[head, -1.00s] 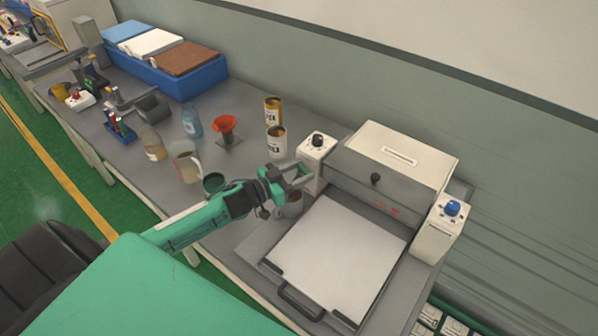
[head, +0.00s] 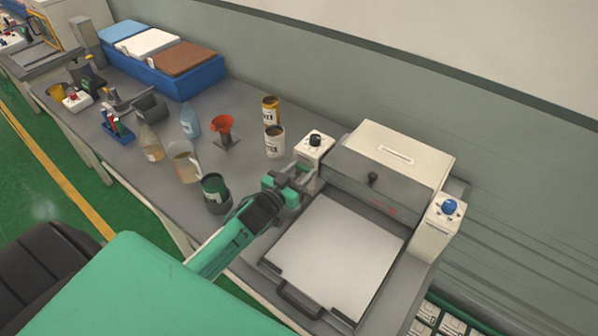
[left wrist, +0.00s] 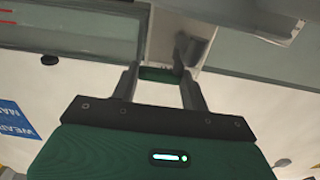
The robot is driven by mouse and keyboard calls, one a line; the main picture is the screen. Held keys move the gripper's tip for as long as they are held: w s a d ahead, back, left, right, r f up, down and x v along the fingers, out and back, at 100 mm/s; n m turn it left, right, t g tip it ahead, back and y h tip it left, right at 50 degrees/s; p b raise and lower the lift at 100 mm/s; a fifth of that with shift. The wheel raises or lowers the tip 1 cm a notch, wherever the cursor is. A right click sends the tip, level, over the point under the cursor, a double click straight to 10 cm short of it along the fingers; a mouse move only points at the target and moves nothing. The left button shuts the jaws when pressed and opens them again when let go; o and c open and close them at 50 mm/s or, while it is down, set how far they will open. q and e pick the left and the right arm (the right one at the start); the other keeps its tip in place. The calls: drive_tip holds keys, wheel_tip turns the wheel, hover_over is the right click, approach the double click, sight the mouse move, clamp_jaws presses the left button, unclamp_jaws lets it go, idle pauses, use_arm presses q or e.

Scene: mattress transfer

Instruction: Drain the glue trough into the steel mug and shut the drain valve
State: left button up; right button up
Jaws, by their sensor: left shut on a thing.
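My left gripper (head: 296,184) is at the left side of the white machine (head: 398,158), just below the control box with the black knob (head: 315,146). In the left wrist view its two fingers (left wrist: 163,78) are shut on a small green bar (left wrist: 160,74), which looks like the drain valve's handle. A grey cylindrical part (left wrist: 192,48) shows just beyond it. A small grey shape (head: 290,204) below the gripper may be the steel mug, mostly hidden by my arm. The inside of the glue trough is hidden. My right gripper is not in view.
A dark green can (head: 216,192), a jug (head: 183,163), bottles (head: 190,124) and a red funnel (head: 223,124) stand left of my arm. Two labelled cans (head: 274,140) stand behind it. A white plate (head: 336,256) lies in front of the machine.

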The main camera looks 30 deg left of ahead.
use_arm(q)
drive_tip(key=shift+r, duration=0.15)
drive_tip(key=o, duration=1)
drive_tip(key=shift+s+f, duration=0.25)
drive_tip(key=shift+s, duration=0.25)
drive_tip(key=shift+s+a+r+b, duration=0.1)
drive_tip(key=shift+s+a+b, duration=0.45)
drive_tip(key=shift+s, duration=1.55)
drive_tip(key=shift+s+b, duration=0.9)
drive_tip(key=shift+s, duration=1.2)
drive_tip(key=shift+s+a+r+b, duration=0.1)
drive_tip(key=shift+s+a+b, duration=0.45)
drive_tip(key=shift+s, duration=1.55)
drive_tip(key=shift+d, duration=0.25)
